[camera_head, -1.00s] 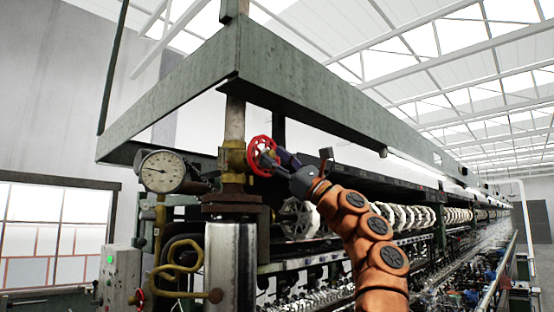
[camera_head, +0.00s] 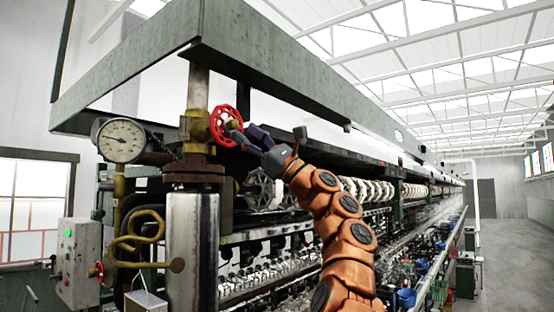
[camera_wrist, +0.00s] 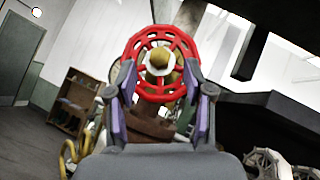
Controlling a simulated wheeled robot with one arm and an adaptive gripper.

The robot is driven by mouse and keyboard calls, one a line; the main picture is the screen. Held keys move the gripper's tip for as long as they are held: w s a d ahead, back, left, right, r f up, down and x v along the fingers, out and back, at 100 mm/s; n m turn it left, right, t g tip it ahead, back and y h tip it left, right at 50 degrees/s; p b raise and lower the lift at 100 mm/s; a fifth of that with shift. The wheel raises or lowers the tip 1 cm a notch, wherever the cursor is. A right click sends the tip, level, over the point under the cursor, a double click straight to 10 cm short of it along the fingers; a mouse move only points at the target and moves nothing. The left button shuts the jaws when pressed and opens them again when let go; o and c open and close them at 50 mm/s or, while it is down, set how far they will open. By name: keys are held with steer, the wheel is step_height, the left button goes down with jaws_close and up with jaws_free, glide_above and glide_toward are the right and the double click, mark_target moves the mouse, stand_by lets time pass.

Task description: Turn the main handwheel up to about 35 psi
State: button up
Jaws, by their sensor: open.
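The red main handwheel (camera_head: 225,125) sits on a brass valve on the upright pipe in the head view. In the wrist view the handwheel (camera_wrist: 160,62) faces me, with its brass hub at the centre. My gripper (camera_head: 245,134) is at the wheel's right side in the head view. In the wrist view my gripper (camera_wrist: 160,100) is open, with one finger on each side of the wheel's lower rim. I cannot tell whether the fingers touch the rim. The round pressure gauge (camera_head: 121,141) is left of the valve; its numbers are too small to read.
A green overhead beam (camera_head: 130,73) runs above the valve. A grey control box (camera_head: 80,262) with a green light stands at lower left. Yellow curved pipes (camera_head: 140,230) lie below the gauge. The long reeling machine extends to the right, with open floor beyond it.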

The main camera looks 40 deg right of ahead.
steer(key=shift+s+d+f, duration=0.2)
steer(key=shift+s, duration=0.05)
steer(key=v, duration=0.8)
steer(key=shift+f, duration=0.15)
